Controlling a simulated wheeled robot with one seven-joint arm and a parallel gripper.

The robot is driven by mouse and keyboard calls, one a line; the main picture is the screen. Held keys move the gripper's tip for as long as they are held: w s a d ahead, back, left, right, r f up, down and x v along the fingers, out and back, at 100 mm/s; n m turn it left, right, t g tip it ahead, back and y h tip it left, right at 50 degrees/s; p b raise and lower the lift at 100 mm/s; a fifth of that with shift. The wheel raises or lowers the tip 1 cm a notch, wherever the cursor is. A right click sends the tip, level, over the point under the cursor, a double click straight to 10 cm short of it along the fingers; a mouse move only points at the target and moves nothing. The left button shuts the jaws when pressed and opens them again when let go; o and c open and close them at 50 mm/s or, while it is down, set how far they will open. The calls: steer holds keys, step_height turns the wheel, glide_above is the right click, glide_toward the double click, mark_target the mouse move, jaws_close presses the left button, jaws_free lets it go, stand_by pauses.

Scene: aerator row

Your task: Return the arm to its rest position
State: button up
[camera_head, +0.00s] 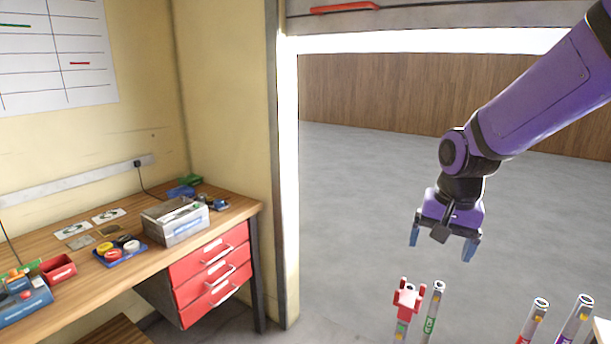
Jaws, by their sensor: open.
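My purple arm (545,85) reaches in from the upper right and bends downward at a dark joint. My gripper (441,250) hangs at its end, pointing down, with its two blue fingertips spread apart. Nothing shows between the fingers. The gripper is in the air, above and apart from a tube with a red clamp-like top (407,298) and a tube with a green label (431,310).
Two more tubes, one with a red label (534,320) and one with a purple label (577,318), stand at the lower right. A wooden workbench (125,275) with red drawers (212,275), a grey bin (175,222) and small items is at the left. Open grey floor (370,210) lies beyond the doorway.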

steer(key=s+d+r+n+t, duration=0.2)
steer(key=s+r, duration=0.4)
steer(key=s, duration=0.3)
steer(key=s+d+r+n+t, duration=0.2)
steer(key=s+r, duration=0.4)
steer(key=s, duration=0.3)
steer(key=shift+d+n, duration=0.45)
steer(key=shift+n, duration=0.15)
steer(key=shift+s, duration=0.1)
